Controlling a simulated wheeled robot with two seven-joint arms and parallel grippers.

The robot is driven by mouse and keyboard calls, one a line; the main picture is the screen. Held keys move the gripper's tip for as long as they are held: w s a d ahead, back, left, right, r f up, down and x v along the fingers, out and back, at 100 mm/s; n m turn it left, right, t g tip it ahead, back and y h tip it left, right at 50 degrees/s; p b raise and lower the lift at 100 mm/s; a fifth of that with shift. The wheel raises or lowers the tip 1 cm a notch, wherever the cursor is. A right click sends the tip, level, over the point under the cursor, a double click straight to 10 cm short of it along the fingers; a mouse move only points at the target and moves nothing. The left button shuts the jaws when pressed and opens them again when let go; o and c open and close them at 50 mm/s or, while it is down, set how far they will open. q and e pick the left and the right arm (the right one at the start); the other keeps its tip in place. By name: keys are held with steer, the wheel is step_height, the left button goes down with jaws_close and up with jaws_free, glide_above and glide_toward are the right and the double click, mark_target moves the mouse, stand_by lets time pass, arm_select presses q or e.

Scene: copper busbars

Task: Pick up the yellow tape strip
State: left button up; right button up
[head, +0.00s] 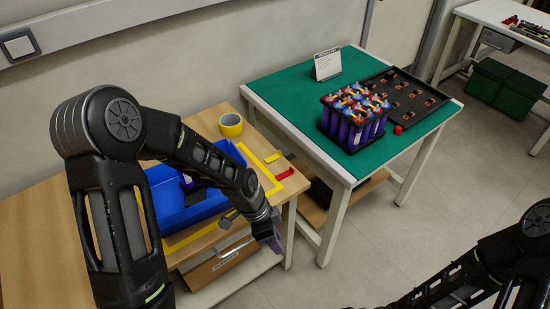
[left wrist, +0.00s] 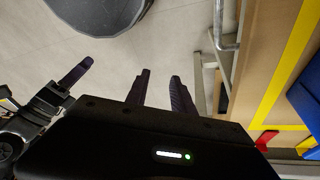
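A short yellow tape strip (head: 272,157) lies on the wooden table near its right edge; it also shows at the right edge of the left wrist view (left wrist: 307,145). A red strip (head: 285,174) lies just in front of it, and shows in the left wrist view (left wrist: 265,138). My left gripper (head: 274,243) hangs past the table's front right corner, apart from both strips. In the left wrist view its two fingers (left wrist: 157,80) stand apart with nothing between them. My right gripper (left wrist: 75,72) shows at the left of that view, its finger spacing unclear.
A blue bin (head: 190,205) stands inside a yellow taped outline on the wooden table (head: 30,225), with a yellow tape roll (head: 231,125) behind. A green-topped table (head: 285,90) to the right holds a crate of purple cells (head: 350,125) and a black tray (head: 405,98).

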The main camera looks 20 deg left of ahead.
arm_select(q)
steer(key=s+d+f+n, duration=0.8)
steer(key=s+f+n, duration=0.4)
steer(key=s+n, duration=0.2)
steer(key=shift+f, duration=0.2)
steer(key=shift+w, duration=0.1)
